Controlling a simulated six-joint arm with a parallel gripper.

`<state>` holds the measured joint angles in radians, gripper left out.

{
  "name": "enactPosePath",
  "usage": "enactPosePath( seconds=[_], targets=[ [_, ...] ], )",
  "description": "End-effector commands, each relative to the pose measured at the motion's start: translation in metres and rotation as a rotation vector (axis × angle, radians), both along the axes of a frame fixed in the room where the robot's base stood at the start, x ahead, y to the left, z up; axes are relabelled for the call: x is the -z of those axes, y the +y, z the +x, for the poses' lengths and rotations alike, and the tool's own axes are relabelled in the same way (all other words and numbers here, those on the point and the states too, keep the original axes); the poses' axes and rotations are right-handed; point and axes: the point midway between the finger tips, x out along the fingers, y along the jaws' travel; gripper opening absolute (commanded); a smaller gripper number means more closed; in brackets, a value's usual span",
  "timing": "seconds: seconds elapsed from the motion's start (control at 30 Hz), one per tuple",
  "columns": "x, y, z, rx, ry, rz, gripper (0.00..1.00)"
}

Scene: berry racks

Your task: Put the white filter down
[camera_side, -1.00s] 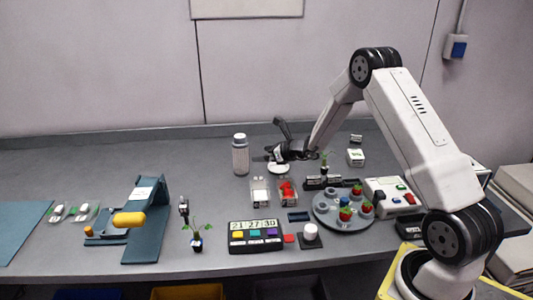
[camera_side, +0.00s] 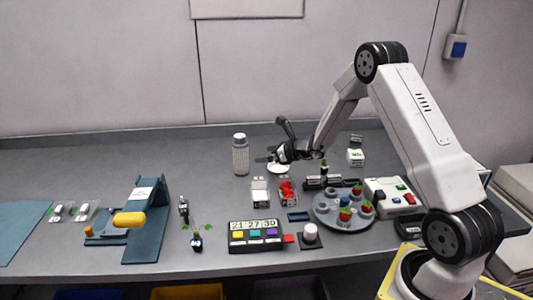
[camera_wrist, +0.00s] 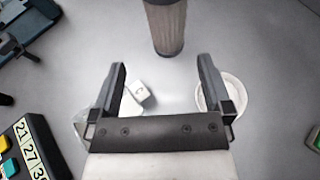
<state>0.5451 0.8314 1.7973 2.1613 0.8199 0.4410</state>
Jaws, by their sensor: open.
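A round white piece with a raised rim, which looks like the white filter (camera_side: 278,169), lies on the table at the back middle, partly hidden by my gripper (camera_side: 276,158). In the wrist view the same round white piece (camera_wrist: 237,92) lies beside and partly behind the right finger. In the wrist view my gripper (camera_wrist: 162,66) is open, with its fingers wide apart and bare grey table between them. It holds nothing. I cannot tell whether the right finger touches the white piece.
A ribbed bottle (camera_side: 240,157) stands just left of my gripper; it also shows ahead of the fingers in the wrist view (camera_wrist: 168,28). A small white block (camera_wrist: 140,93) is near the left finger. A clear box of red berries (camera_side: 287,191) stands in front. The table's back left is clear.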

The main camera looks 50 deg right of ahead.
Motion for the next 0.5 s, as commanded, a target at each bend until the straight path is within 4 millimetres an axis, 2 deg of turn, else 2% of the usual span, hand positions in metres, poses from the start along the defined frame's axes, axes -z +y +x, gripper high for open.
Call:
enactPosePath(
  seconds=[0.17, 0.27, 0.5],
  targets=[
    [-0.004, 0.029, -0.007, -0.124, 0.038, -0.078, 1.00],
    [-0.006, 0.054, -0.016, -0.239, 0.070, -0.153, 1.00],
    [-0.010, 0.117, -0.054, -0.587, 0.145, -0.394, 1.00]
  ],
)
